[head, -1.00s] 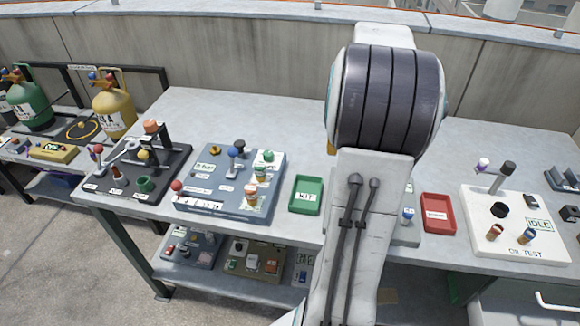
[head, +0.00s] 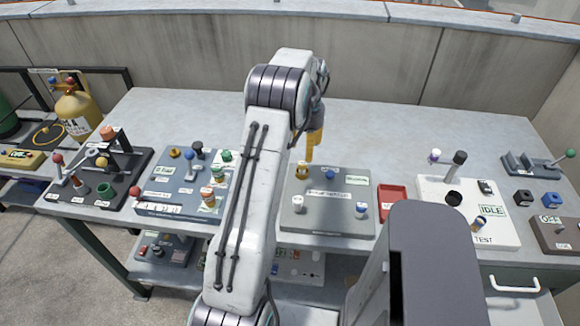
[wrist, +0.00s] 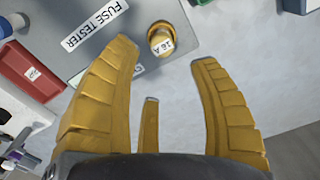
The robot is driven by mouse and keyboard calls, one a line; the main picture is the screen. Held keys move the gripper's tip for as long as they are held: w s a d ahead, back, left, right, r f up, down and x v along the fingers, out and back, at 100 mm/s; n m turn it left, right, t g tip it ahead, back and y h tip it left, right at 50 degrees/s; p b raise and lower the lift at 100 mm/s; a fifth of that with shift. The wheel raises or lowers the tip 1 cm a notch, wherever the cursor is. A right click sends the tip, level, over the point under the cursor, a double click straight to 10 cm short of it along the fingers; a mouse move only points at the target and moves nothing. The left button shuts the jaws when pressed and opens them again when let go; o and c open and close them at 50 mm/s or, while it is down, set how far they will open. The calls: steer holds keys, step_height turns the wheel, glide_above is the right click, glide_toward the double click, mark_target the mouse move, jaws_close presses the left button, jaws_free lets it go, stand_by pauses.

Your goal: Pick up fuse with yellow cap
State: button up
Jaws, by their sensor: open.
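A fuse with a yellow cap and a white "16 A" label (wrist: 161,39) stands on the grey fuse tester board (wrist: 183,14) in the wrist view. It lies just beyond and between my fingertips, not touching them. In the head view the yellow cap (head: 302,169) shows near the left back corner of the fuse tester (head: 330,224). My gripper (wrist: 166,58) is open and empty, its yellow fingers spread. In the head view my gripper (head: 310,155) points down just behind the fuse, its fingers partly hidden by my arm.
A red tray (head: 392,206) stands right of the tester, then a white test board (head: 440,215) with knobs. A blue-grey panel (head: 165,205) with knobs and other fuses is on the left. The back of the bench is clear.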

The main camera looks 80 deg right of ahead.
mark_target(303, 163)
steer(key=f, duration=0.1)
steer(key=f+p, duration=0.1)
steer(key=f, duration=0.3)
steer(key=shift+w+a, duration=0.35)
steer(key=shift+f+p, duration=0.35)
steer(key=shift+f, duration=0.5)
steer(key=shift+c, duration=0.4)
jaws_close()
